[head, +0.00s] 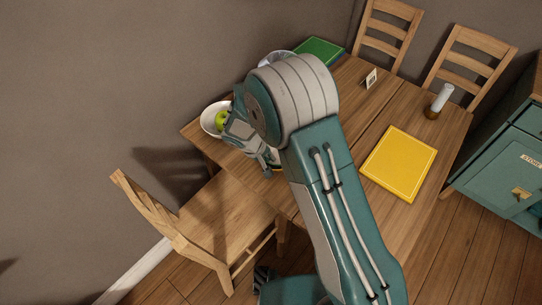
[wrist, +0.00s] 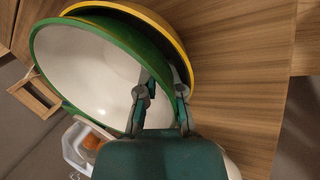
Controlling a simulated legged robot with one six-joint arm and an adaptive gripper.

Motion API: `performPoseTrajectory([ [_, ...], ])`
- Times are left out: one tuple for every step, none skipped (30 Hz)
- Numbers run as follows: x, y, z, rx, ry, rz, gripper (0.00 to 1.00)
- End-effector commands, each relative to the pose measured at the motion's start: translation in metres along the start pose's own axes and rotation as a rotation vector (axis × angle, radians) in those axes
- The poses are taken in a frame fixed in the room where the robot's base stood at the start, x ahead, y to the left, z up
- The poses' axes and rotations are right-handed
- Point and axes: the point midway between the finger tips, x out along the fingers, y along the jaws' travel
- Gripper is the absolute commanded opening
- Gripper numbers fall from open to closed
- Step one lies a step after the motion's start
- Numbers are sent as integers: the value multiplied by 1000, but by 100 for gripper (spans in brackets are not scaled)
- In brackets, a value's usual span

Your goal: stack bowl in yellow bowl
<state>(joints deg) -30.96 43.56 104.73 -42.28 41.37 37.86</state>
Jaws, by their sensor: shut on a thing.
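A bowl with a green rim and white inside (wrist: 85,65) fills much of the wrist view, tilted in the picture. My gripper (wrist: 167,92) is shut on its right wall, one finger inside and one outside. The yellow bowl (wrist: 165,27) shows as a curved rim just behind the green one, along its top and right. The green bowl overlaps it closely; I cannot tell whether they touch. In the head view my gripper (head: 262,158) is low over the table's left part, and my arm hides most of both bowls.
A white bowl with a green apple (head: 222,120) stands left of my gripper. Another pale bowl (head: 277,58) and a green board (head: 322,50) are at the back. A yellow board (head: 400,163) lies on the right. A wooden chair (head: 215,215) stands at the near left.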

Motion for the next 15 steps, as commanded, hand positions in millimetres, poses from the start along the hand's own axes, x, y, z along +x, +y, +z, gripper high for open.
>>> performPoseTrajectory([
  [10,-6,4,-7,-7,-11,0],
  [10,-6,4,-6,-8,-11,0],
  [10,-5,5,-6,-9,-10,0],
  [10,-5,5,-6,-10,-10,0],
  [11,-5,5,-6,-12,-10,0],
  [11,-5,6,-7,-14,-9,28],
  [11,-5,6,-7,-15,-9,42],
  [12,-5,6,-7,-16,-8,43],
  [12,-5,6,-6,-17,-8,43],
  [12,-5,6,-6,-17,-8,43],
  [12,-4,6,-6,-17,-8,43],
  [12,-4,7,-6,-17,-9,43],
  [12,-4,7,-5,-17,-9,43],
  [12,-4,7,-5,-17,-9,43],
  [12,-3,7,-5,-17,-10,43],
])
